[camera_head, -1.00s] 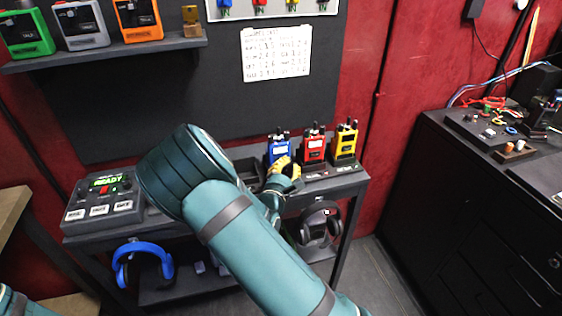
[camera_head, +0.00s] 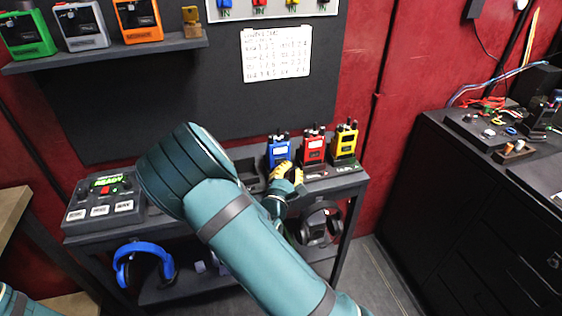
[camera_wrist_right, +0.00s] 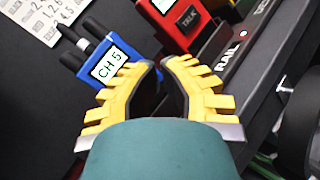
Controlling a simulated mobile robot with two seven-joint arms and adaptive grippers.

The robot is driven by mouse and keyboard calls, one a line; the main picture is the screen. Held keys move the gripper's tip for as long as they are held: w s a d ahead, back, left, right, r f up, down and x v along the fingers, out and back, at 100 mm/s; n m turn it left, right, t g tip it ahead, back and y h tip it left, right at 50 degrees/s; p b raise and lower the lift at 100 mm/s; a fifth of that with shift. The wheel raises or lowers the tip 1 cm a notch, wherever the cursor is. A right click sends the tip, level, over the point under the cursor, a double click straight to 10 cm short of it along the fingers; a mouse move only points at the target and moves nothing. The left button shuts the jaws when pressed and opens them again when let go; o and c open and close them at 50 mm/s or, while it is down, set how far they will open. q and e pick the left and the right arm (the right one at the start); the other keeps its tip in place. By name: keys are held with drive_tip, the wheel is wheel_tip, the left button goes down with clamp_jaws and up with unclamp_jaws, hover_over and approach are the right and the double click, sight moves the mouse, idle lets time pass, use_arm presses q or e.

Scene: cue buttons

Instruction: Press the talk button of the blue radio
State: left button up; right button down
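The blue radio (camera_head: 278,150) stands upright at the left of a row of three on the black table. In the right wrist view the blue radio (camera_wrist_right: 108,62) shows its white "CH 5" label; the part below the label, where its talk button would be, is hidden behind my fingers. My right gripper (camera_head: 287,174) is just in front of and slightly right of the blue radio's lower part. In the wrist view my right gripper (camera_wrist_right: 163,64) has its yellow fingertips together, with nothing seen between them. Contact with the radio cannot be told. My left gripper is out of view.
The red radio (camera_head: 313,149) and yellow radio (camera_head: 344,143) stand close on the right. A grey console (camera_head: 104,199) with a green display sits on the left. Blue headphones (camera_head: 143,262) hang below the table. A black cabinet (camera_head: 480,210) stands at the right.

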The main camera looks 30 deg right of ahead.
drive_tip(key=s, duration=0.2)
drive_tip(key=s+a, duration=0.1)
drive_tip(key=s, duration=0.2)
drive_tip(key=shift+a+p, duration=0.1)
drive_tip(key=shift+p, duration=0.25)
drive_tip(key=shift+w, duration=0.1)
idle(0.6)
